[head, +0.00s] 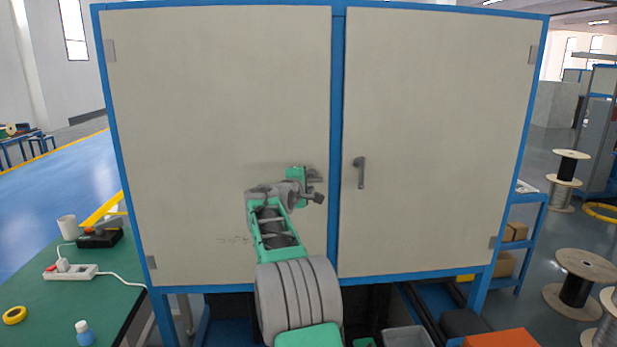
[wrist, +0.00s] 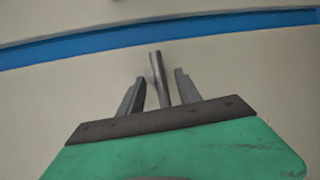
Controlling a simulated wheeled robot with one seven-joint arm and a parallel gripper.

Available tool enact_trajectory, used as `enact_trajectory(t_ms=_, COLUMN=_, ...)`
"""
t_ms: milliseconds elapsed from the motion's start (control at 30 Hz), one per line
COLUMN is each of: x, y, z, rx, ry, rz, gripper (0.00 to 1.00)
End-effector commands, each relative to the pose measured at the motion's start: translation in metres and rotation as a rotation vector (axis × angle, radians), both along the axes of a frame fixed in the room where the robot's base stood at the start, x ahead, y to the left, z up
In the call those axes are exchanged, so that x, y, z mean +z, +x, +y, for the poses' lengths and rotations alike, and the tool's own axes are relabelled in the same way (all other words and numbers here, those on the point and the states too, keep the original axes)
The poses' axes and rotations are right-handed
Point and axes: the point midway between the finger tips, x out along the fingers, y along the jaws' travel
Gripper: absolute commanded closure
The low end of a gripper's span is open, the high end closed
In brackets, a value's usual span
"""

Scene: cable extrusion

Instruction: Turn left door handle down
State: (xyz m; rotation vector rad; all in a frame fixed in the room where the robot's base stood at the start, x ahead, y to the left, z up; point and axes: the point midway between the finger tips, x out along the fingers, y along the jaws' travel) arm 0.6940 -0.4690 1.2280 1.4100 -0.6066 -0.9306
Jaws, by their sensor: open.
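The left door (head: 215,110) is a beige panel in a blue frame, and it is closed. My gripper (head: 318,188) is in front of its right edge in the head view. In the wrist view the open gripper (wrist: 160,86) has one finger on each side of the grey left door handle (wrist: 157,72). The handle bar points toward the blue post in that view. Clear gaps show between the bar and both fingers. In the head view I cannot tell the left handle apart from my gripper.
The right door (head: 435,120) is closed, and its grey handle (head: 360,172) hangs downward. A blue post (head: 336,130) stands between the doors. A green table (head: 40,305) with a power strip (head: 70,272) stands at the left. Cable spools (head: 575,290) stand at the right.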

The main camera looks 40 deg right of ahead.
Motion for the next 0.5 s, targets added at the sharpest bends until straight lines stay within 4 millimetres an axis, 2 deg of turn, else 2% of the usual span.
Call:
enact_trajectory(t_ms=100, x=-0.0001, y=0.0049, z=-0.0070, rx=0.001, ry=0.000, rz=-0.001, gripper=0.59)
enact_trajectory(t_ms=333, x=-0.0015, y=0.0057, z=-0.0075, rx=0.002, ry=0.001, rz=-0.002, gripper=0.59)
enact_trajectory(t_ms=500, x=-0.0017, y=0.0057, z=-0.0074, rx=0.002, ry=0.001, rz=-0.002, gripper=0.72)
